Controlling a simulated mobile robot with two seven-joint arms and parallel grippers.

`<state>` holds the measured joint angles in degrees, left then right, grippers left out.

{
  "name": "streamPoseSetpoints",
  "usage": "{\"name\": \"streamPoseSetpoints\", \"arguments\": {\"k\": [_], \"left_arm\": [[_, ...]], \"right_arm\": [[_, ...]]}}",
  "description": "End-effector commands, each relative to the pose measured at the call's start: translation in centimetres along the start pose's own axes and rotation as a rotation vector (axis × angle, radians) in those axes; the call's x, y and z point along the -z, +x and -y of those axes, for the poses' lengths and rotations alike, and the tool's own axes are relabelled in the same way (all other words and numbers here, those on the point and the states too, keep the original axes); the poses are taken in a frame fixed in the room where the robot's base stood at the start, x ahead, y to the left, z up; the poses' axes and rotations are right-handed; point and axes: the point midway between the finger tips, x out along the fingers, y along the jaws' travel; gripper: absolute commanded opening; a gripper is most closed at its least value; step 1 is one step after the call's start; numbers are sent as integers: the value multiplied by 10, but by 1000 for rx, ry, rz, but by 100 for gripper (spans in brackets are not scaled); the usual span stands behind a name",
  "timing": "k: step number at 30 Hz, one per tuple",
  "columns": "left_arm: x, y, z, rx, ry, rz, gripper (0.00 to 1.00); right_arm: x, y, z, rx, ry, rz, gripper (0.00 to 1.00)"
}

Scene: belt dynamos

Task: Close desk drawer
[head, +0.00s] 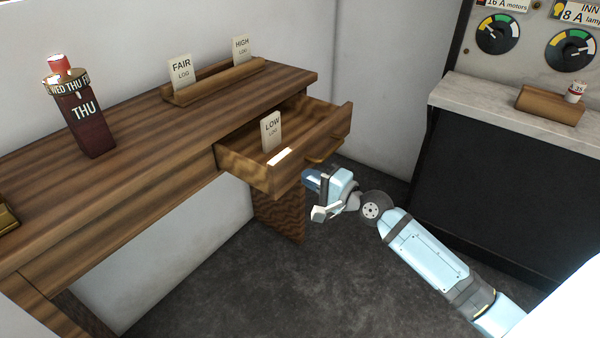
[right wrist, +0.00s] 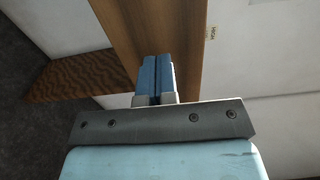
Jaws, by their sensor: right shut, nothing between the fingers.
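The wooden desk (head: 140,137) runs along the left in the head view. Its drawer (head: 262,180) is pulled open towards the right, with a brass handle (head: 324,150) on its front. A card marked LOW (head: 270,132) stands in the drawer, and a small pale item (head: 281,156) lies beside it. My right gripper (head: 312,180) is close to the drawer's front, below the handle. Its blue fingers (right wrist: 157,78) are shut together and empty in the right wrist view, over a brown wooden surface (right wrist: 150,25). I cannot tell whether they touch the drawer. My left gripper is not in view.
A wooden holder (head: 212,84) with FAIR and HIGH cards and a THU day block (head: 85,115) stand on the desk. A dark cabinet with a marble top (head: 480,95) and dials stands at the right. Dark floor (head: 240,290) lies clear between.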

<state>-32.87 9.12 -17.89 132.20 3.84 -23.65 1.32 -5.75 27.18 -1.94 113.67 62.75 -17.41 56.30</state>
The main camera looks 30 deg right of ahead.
Motion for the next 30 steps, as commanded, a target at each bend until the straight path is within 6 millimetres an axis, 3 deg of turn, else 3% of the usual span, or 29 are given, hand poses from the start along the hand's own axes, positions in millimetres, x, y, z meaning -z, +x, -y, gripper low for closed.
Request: {"name": "streamPoseSetpoints", "arguments": {"k": [7, 23, 30], "left_arm": [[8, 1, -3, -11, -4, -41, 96], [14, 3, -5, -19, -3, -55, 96], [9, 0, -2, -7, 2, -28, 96]], "right_arm": [[0, 28, -1, 1, 0, 0, 0], [0, 34, -1, -1, -1, 0, 0], [1, 52, 1, 0, 0, -1, 0]]}}
